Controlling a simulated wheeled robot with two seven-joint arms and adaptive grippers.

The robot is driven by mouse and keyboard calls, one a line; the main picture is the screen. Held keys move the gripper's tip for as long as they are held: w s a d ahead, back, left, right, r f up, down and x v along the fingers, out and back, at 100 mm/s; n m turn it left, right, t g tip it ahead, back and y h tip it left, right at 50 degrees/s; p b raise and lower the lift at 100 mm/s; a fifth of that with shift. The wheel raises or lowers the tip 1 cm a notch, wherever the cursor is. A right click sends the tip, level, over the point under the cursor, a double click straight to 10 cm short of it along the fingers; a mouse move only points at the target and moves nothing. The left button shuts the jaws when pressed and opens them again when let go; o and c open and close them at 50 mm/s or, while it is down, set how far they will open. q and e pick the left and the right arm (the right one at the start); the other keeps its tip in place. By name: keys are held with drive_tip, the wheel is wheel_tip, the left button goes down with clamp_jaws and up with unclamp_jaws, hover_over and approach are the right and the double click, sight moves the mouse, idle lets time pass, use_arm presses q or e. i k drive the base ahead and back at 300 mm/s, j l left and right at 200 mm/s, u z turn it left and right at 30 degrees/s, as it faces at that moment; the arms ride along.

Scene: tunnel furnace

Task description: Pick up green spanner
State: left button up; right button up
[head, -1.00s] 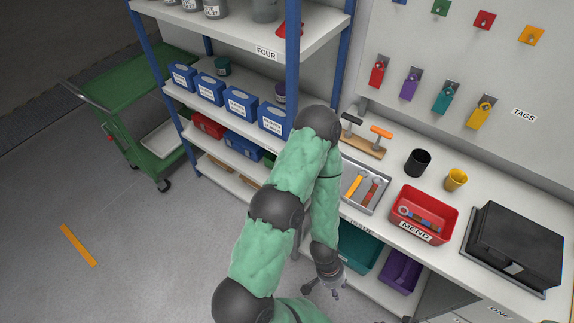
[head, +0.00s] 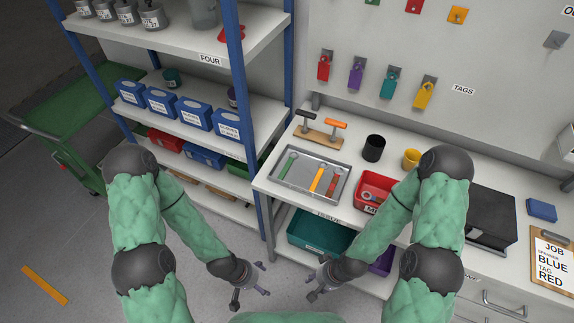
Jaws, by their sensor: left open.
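The green spanner (head: 287,165) lies at the left end of a grey metal tray (head: 318,197) on the workbench. A yellow spanner (head: 318,179) and a red spanner (head: 333,183) lie in the same tray to its right. My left gripper (head: 249,289) is open and empty, low in front of the bench, below and apart from the tray. My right gripper (head: 315,288) looks open and empty, also low in front of the bench. Neither gripper touches a spanner.
A red bin (head: 374,181) stands right of the tray, partly hidden by my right arm. Blue shelf posts (head: 264,190) rise left of the bench.

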sight(287, 166)
drive_tip(key=j+z, duration=0.2)
drive_tip(key=z, duration=0.2)
drive_tip(key=j+z, duration=0.25)
drive_tip(key=z, duration=0.2)
drive_tip(key=j+z, duration=0.25)
drive_tip(key=z, duration=0.15)
